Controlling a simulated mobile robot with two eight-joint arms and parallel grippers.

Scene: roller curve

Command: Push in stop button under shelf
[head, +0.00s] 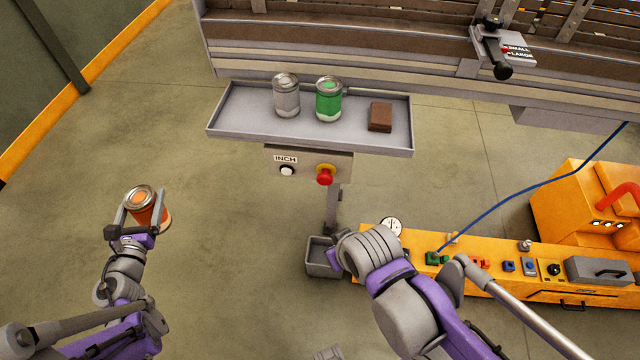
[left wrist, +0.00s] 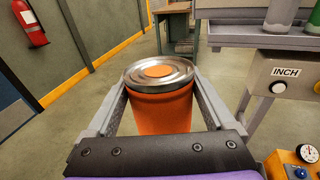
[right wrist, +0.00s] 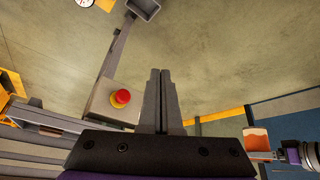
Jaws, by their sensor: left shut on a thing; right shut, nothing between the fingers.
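The red stop button (head: 324,176) has a yellow collar and sits on the front of a grey control box (head: 305,161) under the tray shelf (head: 225,123). It looks undamaged and also shows in the right wrist view (right wrist: 120,98), left of my right gripper (right wrist: 165,72). The right fingers are shut, empty and appear apart from the button. In the head view my right arm shows but its fingers are hidden. My left gripper (head: 141,210) is shut on an orange can (head: 146,203), held upright away at the left; the can fills the left wrist view (left wrist: 160,105).
A white button (head: 287,171) labelled INCH is beside the stop button. A silver can (head: 287,95), green can (head: 328,100) and brown block (head: 380,117) stand on the shelf. A small grey bin (head: 320,257) and yellow machine (head: 560,272) are below. Floor at left is clear.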

